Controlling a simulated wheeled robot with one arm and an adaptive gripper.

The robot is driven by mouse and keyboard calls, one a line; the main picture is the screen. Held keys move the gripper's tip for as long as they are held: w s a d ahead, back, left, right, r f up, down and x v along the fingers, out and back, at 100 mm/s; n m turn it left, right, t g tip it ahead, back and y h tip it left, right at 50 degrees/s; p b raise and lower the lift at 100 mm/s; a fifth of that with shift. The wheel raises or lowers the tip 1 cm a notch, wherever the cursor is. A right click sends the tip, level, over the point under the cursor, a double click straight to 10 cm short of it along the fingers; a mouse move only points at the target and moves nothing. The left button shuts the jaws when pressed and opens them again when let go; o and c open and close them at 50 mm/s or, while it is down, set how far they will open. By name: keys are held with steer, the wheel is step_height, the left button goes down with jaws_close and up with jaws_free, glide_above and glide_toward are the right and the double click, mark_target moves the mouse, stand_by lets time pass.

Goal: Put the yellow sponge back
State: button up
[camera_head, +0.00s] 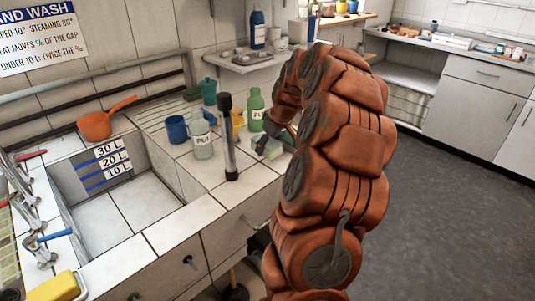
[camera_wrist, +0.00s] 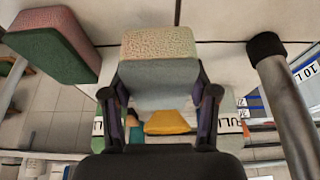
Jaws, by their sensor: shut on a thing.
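My gripper (camera_wrist: 160,92) is shut on a block-shaped sponge (camera_wrist: 158,46), with one finger on each side of it. The sponge has a pale yellowish speckled face and a grey-green body. In the head view this sponge (camera_head: 272,150) is small and partly hidden by my arm, low over the tiled counter right of the sink. I cannot tell whether it touches the counter. A yellow block (camera_head: 52,287) with a pale lower edge lies at the bottom left by the sink. A pink-and-green sponge (camera_wrist: 55,45) shows at the upper left of the wrist view, apart from my gripper.
A dark-topped upright post (camera_head: 229,140) stands close left of my gripper. Labelled bottles (camera_head: 202,139), a blue mug (camera_head: 177,129) and a yellow item (camera_head: 238,119) stand behind. The sink basin (camera_head: 110,205) is empty. An orange pan (camera_head: 97,125) lies at the sink's back.

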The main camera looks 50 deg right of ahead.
steer(key=shift+f, duration=1.75)
steer(key=shift+f, duration=0.1)
steer(key=shift+f, duration=0.15)
steer(key=o, duration=1.2)
steer(key=shift+r+p, duration=0.35)
steer(key=shift+p, duration=0.05)
steer(key=b+v, duration=0.1)
steer(key=v, duration=1)
steer(key=shift+s+r, duration=0.15)
steer(key=shift+r, duration=0.25)
